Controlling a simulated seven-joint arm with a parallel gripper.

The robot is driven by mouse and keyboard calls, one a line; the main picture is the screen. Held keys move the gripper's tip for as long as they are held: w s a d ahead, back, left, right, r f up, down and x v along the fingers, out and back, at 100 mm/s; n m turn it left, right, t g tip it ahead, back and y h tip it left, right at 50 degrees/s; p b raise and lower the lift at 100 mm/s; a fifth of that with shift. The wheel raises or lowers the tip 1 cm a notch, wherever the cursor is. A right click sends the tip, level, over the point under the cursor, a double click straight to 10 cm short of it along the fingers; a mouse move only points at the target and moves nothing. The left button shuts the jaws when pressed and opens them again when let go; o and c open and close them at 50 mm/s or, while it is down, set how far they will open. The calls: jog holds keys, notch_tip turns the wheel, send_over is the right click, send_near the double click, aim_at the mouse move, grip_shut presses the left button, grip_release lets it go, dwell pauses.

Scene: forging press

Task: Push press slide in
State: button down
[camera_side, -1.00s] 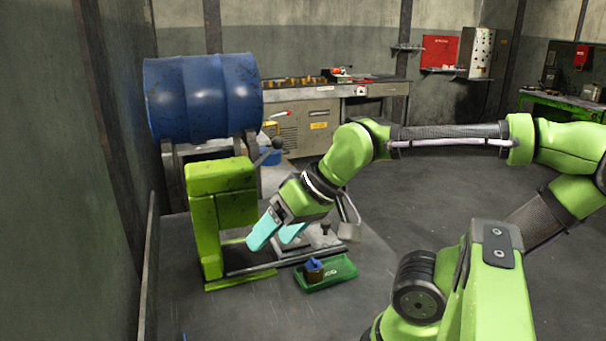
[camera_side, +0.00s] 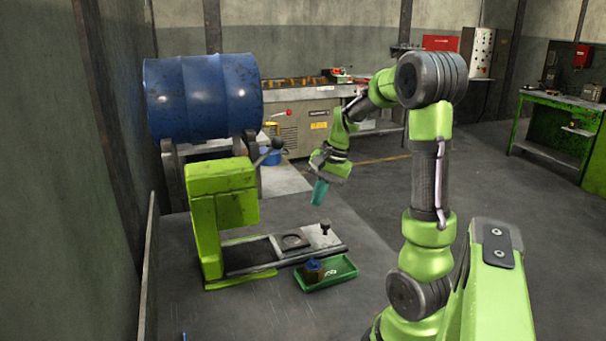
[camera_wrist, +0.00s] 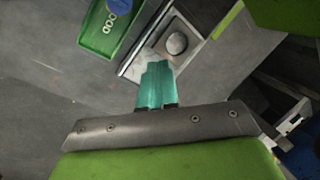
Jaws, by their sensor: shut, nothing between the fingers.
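The green press (camera_side: 206,208) stands at the left of the table in the side view. Its slide (camera_side: 311,242) sticks out to the right along dark rails, with a recessed round seat and a small upright dark knob (camera_side: 325,228) near its outer end. The slide also shows in the wrist view (camera_wrist: 134,70), with a round dark feature on it; the fingers cover part of it. My gripper (camera_side: 320,193) has its teal fingers shut and empty, pointing down. It appears above the slide's outer end, behind the knob and apart from it. The fingers also show in the wrist view (camera_wrist: 157,72).
A blue drum (camera_side: 203,97) rests on a stand behind the press. The table right of the slide is clear.

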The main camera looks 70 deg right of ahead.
aim_at(294, 242)
jog(key=s+d+f+m+y, duration=0.1)
jog(key=s+d+f+m, duration=0.3)
jog(key=d, duration=0.5)
jog(key=s+d+f+m+y, duration=0.1)
jog(key=s+d+f+m, duration=0.1)
jog(key=s+d+m, duration=0.5)
jog(key=shift+n, duration=0.4)
jog(key=w+f, duration=0.1)
jog(key=f, duration=0.1)
jog(key=w+f, duration=0.2)
jog(key=f, duration=0.1)
jog(key=w+a+f, duration=0.1)
jog(key=w+f, duration=0.1)
jog(key=f, duration=0.1)
jog(key=shift+f, duration=0.25)
jog(key=shift+w+a+f, duration=0.15)
jog(key=shift+w+a, duration=0.4)
jog(key=shift+w, duration=0.1)
jog(key=shift+w+a+f, duration=0.15)
jog(key=shift+w+a, duration=0.4)
jog(key=shift+w, duration=0.05)
jog(key=shift+w+a, duration=0.35)
jog(key=shift+w, duration=0.05)
jog(key=w+a, duration=0.9)
jog(key=a, duration=0.1)
jog(key=shift+w, duration=0.4)
